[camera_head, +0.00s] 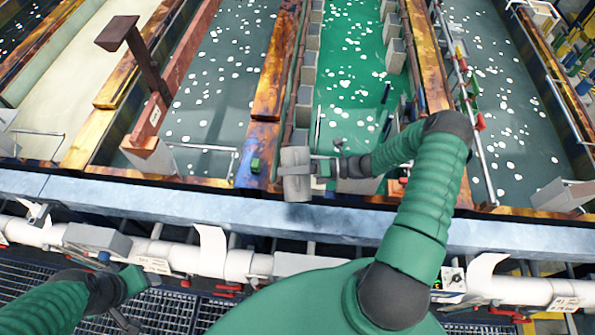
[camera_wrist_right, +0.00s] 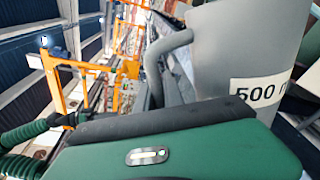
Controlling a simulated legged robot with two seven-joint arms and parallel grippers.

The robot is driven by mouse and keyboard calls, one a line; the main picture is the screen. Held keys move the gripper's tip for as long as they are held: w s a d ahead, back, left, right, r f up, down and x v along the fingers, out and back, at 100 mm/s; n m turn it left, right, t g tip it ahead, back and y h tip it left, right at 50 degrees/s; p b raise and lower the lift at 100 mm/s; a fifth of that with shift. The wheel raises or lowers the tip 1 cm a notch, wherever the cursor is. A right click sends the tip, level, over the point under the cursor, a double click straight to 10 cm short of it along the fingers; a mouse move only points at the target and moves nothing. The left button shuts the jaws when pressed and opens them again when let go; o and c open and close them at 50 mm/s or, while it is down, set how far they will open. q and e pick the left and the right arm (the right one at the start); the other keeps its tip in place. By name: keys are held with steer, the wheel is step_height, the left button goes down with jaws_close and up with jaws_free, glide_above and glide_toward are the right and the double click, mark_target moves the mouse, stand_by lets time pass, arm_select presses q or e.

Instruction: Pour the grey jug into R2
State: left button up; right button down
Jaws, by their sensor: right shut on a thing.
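The grey jug (camera_head: 296,181) is above the near wall of the tanks, at the near left corner of the green tank. My right gripper (camera_head: 318,168) is shut on it from the right side. In the right wrist view the jug (camera_wrist_right: 235,45) fills the upper right, with a curved handle and a label starting "500". Its contents are hidden and its tilt is unclear. My left gripper (camera_head: 137,279) is low on the left, over the grating and away from the jug; its fingers are unclear. I cannot read an R2 mark on any tank.
The green tank (camera_head: 349,90) has white specks and grey blocks along its sides. Dark tanks (camera_head: 220,85) lie beside it, with a brown post (camera_head: 140,60) on the left. A pale blue beam (camera_head: 150,203) and white pipe (camera_head: 240,264) run across the front.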

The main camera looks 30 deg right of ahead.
mark_target(287, 164)
stand_by(0.5)
steer(key=shift+w+d+f+m+b, duration=0.15)
steer(key=shift+w+m+b, duration=0.1)
steer(key=shift+w+m, duration=0.1)
steer(key=shift+w+d+f+m+b, duration=0.1)
steer(key=shift+w+d+m+b, duration=0.05)
steer(key=shift+w+m+b, duration=0.15)
steer(key=shift+w+d, duration=0.1)
steer(key=shift+w, duration=0.05)
stand_by(0.6)
steer(key=shift+d+f+m+g, duration=0.1)
steer(key=shift+f+m+g, duration=0.1)
steer(key=shift+m+g, duration=0.15)
steer(key=shift+w+d+f+m+b, duration=0.3)
steer(key=shift+w+m+b, duration=0.2)
steer(key=shift+w+b, duration=0.2)
